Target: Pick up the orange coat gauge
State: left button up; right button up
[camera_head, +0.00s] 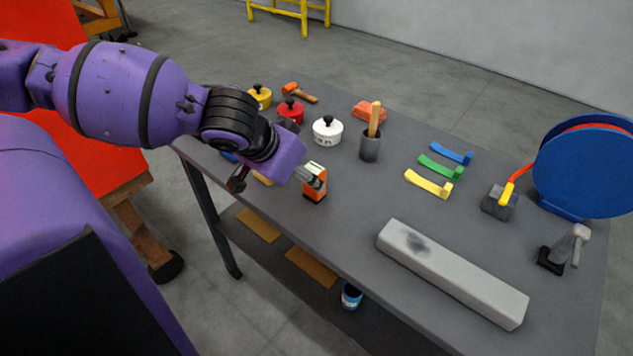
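The orange coat gauge (315,190), a small orange and black block with a light top, is upright near the front left edge of the table. My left gripper (274,181) is at its left side, reaching in from the left. A grey fingertip overlaps the gauge's upper left edge; I cannot tell whether it touches. A dark finger part shows further left. The purple wrist hides much of the hand, so I cannot tell whether it is open or shut. My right gripper is not in view.
On the grey table (350,225) are yellow, red and white lidded pots (327,131), a dark cup (370,146), coloured strips (429,184), a blue reel (585,170) and a long grey block (450,272). Bare tabletop lies right of the gauge.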

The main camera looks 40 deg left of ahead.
pick_arm(q)
jog(key=b+x, duration=0.1)
jog(key=x, duration=0.2)
jog(key=shift+w+d+r, duration=0.1)
jog(key=shift+w+d, duration=0.05)
jog(key=shift+w, duration=0.1)
jog(key=shift+b+x, duration=0.5)
jog(key=shift+x, duration=0.65)
jog(key=shift+w+f, duration=0.3)
jog(key=shift+w, duration=0.05)
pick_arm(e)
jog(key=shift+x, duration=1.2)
pick_arm(q)
jog(key=c, duration=1.4)
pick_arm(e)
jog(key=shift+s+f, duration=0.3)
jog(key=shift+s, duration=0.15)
pick_arm(q)
jog(key=shift+o, duration=0.2)
jog(key=shift+r, duration=0.1)
